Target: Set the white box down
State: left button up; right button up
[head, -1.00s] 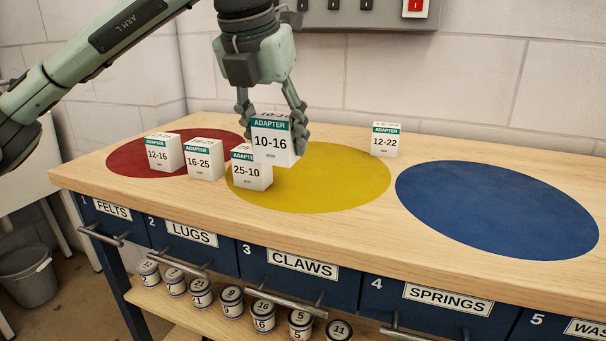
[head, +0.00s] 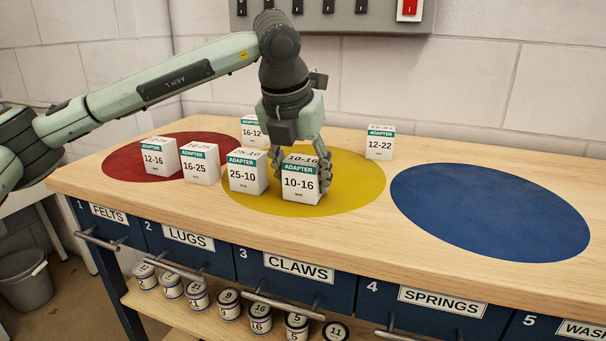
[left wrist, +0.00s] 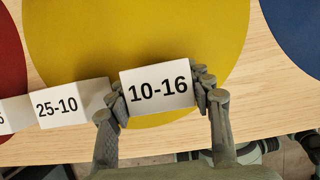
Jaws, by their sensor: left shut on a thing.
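The white box marked 10-16 (head: 301,183) has a green ADAPTER band and is upright at the front of the yellow disc (head: 357,179). My left gripper (head: 301,170) is shut on it from above, one finger at each side. The box's base appears to be at the bench surface; I cannot tell whether it bears on it. In the left wrist view the box (left wrist: 158,88) lies between the fingers (left wrist: 160,95), just right of the 25-10 box (left wrist: 70,104). My right gripper is not in view.
White boxes 16-25 (head: 199,165) and 12-16 (head: 158,158) stand on or by the red disc (head: 118,163). Box 16-12 (head: 253,131) stands behind, box 12-22 (head: 380,143) at the back right. The blue disc (head: 490,210) is clear. Drawers line the bench front.

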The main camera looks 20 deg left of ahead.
pick_arm(q)
jog(key=shift+f, duration=0.1)
jog(key=shift+f, duration=0.1)
jog(key=o, duration=1.2)
jog(key=shift+o, duration=0.2)
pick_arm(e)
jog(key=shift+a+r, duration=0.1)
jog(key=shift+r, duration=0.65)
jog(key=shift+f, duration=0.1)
pick_arm(q)
jog(key=shift+r, duration=0.55)
jog(key=v, duration=1.1)
jog(key=shift+s, duration=0.15)
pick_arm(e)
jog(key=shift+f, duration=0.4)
